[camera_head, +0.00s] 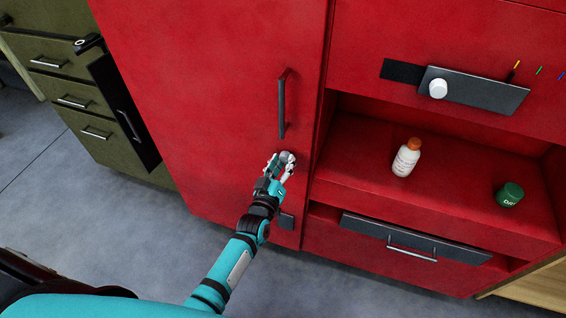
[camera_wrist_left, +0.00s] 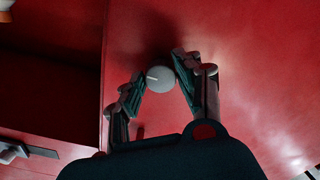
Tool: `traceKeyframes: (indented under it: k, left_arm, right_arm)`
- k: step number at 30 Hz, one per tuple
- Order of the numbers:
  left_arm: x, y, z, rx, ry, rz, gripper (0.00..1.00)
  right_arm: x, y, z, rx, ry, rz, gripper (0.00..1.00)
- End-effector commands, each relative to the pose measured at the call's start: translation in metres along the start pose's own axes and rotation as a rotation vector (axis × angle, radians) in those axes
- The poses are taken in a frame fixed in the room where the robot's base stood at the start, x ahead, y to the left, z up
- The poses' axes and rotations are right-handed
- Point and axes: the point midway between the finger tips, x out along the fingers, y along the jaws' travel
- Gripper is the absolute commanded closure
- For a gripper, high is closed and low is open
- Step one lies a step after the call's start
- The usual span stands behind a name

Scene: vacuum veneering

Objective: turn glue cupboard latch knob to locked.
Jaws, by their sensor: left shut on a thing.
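The red glue cupboard door (camera_head: 210,90) stands in front of me in the head view. Its round grey latch knob (camera_head: 287,157) sits low near the door's right edge, below the dark vertical handle (camera_head: 282,105). In the left wrist view the knob (camera_wrist_left: 160,78) shows a short pale mark on its face. My left gripper (camera_head: 279,165) is shut on the knob, with one finger on each side of it in the wrist view (camera_wrist_left: 158,82). The fingers hide part of the knob in the head view. My right gripper is not in view.
An open red shelf (camera_head: 450,205) to the right holds an orange-capped white bottle (camera_head: 406,158) and a green-lidded jar (camera_head: 509,195). A white knob (camera_head: 438,88) sits on a grey panel above. Olive drawers (camera_head: 60,85) stand left. Grey floor (camera_head: 110,215) is clear in front.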

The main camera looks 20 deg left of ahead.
Motion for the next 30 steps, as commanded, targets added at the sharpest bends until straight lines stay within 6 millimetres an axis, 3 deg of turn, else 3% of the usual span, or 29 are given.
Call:
traceKeyframes:
  k: [12, 13, 18, 26, 30]
  left_arm:
    - [-0.001, -0.001, 0.002, 0.010, -0.004, -0.001, 0.98]
    - [-0.001, -0.001, 0.002, 0.010, -0.004, -0.001, 0.65]
    - [0.000, 0.000, 0.001, 0.009, -0.003, -0.001, 0.43]
    - [-0.001, 0.000, 0.001, 0.008, -0.001, 0.000, 0.43]
    - [-0.011, -0.001, 0.002, 0.008, -0.003, -0.002, 0.43]
  right_arm:
    - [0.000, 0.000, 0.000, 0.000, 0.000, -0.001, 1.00]
    - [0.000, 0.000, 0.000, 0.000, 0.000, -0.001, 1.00]
    - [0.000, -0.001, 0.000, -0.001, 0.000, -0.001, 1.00]
    - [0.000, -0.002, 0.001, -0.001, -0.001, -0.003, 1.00]
    - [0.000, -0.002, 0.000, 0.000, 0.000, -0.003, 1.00]
